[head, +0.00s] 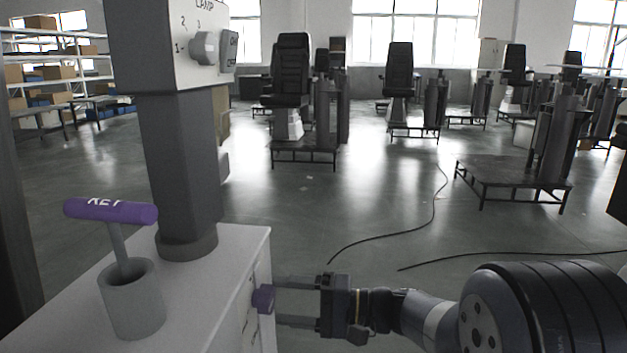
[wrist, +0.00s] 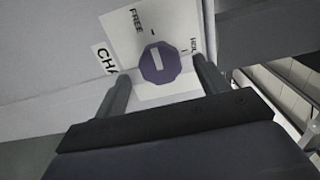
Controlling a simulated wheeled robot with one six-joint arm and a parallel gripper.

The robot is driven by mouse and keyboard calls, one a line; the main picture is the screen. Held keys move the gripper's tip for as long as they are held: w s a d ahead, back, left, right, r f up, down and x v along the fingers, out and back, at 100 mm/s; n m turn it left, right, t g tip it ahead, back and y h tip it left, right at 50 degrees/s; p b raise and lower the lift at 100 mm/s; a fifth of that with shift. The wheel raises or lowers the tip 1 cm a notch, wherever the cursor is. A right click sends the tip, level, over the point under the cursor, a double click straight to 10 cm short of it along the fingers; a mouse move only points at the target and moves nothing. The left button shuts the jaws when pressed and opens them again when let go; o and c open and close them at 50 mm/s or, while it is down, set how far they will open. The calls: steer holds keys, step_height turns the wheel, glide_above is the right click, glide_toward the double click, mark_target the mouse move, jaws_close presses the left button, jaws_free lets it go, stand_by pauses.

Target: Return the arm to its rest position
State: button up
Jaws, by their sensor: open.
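My gripper (head: 297,303) is open, with its two fingers pointing left toward the side of a white cabinet (head: 215,275). A purple knob (head: 263,299) on that side lies between or just beyond the fingertips; I cannot tell whether they touch it. In the wrist view the gripper (wrist: 160,85) has one finger on each side of the purple knob (wrist: 160,63). The knob bears a white bar and sits on a white plate marked "FREE" and a partly hidden word starting "HO". My arm stretches in from the lower right of the head view.
A purple T-handle marked "KEY" (head: 110,211) stands in a grey cup (head: 134,300) on the cabinet. A grey column (head: 187,165) carries a lamp switch box (head: 190,45). Cables (head: 435,205) lie on the floor. Seats on platforms stand farther back, with open floor between.

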mark_target(273, 301)
steer(key=s+d+p, duration=0.1)
steer(key=d+p, duration=0.1)
steer(key=d, duration=0.6)
steer(key=a+b, duration=0.1)
steer(key=a, duration=0.2)
steer(key=w+a+b, duration=0.1)
steer(key=a, duration=0.3)
steer(key=a+b, duration=0.1)
steer(key=a, duration=0.3)
steer(key=shift+w+a+f, duration=0.1)
steer(key=shift+w, duration=0.05)
steer(key=shift+r+m+p, duration=0.3)
steer(key=shift+r+p, duration=0.05)
steer(key=shift+p, duration=0.55)
steer(key=shift+d+m+p, duration=0.25)
steer(key=shift+m+p, duration=0.05)
steer(key=shift+p, duration=0.1)
steer(key=m+p, duration=0.3)
steer(key=p, duration=0.3)
steer(key=shift+m, duration=0.3)
steer(key=m+p, duration=0.4)
steer(key=p, duration=0.3)
steer(key=m+p, duration=0.6)
steer(key=p, duration=0.3)
steer(key=shift+m, duration=0.4)
steer(key=shift+m+p, duration=0.8)
steer(key=shift+p, duration=0.45)
steer(key=shift+f+m+p, duration=0.2)
steer(key=shift+m+p, duration=0.2)
